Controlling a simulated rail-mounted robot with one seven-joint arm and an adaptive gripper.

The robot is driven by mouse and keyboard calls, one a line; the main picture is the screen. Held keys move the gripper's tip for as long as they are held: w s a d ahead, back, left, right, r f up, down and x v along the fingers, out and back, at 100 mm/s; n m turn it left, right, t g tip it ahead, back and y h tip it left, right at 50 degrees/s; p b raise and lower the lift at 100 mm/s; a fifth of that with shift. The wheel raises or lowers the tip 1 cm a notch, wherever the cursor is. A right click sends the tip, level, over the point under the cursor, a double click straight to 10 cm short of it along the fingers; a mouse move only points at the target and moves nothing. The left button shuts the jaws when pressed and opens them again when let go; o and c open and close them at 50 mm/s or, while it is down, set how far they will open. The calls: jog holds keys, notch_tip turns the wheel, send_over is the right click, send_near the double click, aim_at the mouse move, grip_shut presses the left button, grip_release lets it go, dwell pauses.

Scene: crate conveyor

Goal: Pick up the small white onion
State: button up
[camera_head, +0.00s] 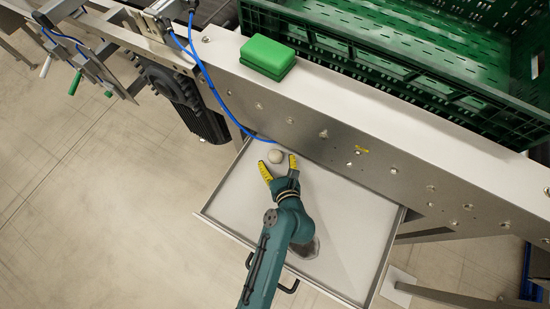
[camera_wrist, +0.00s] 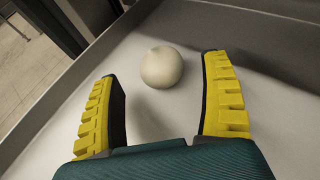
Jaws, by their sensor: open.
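The small white onion (camera_head: 275,156) lies in the metal tray near its far left corner. It is round and pale, and it also shows in the wrist view (camera_wrist: 161,67), a little beyond the fingertips and between their lines. My gripper (camera_head: 279,168) is open and empty, low over the tray, with its two yellow-padded fingers pointing at the onion. In the wrist view the fingers (camera_wrist: 160,72) stand wide apart, one on each side, and neither appears to touch the onion.
The tray (camera_head: 345,215) has raised edges and bare floor around my gripper. The conveyor's metal side (camera_head: 330,135) rises just behind the onion. A green block (camera_head: 267,57) lies on the conveyor ledge, beside a green crate (camera_head: 400,70). A blue cable (camera_head: 215,90) hangs near the tray's far corner.

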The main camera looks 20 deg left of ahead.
aim_at(277, 161)
jog(key=x, duration=0.3)
jog(key=shift+w+r+b, duration=0.1)
jog(key=shift+w+b, duration=0.05)
jog(key=shift+b, duration=0.25)
jog(key=shift+c, duration=0.2)
jog(key=c, duration=1.3)
jog(key=shift+r, duration=0.15)
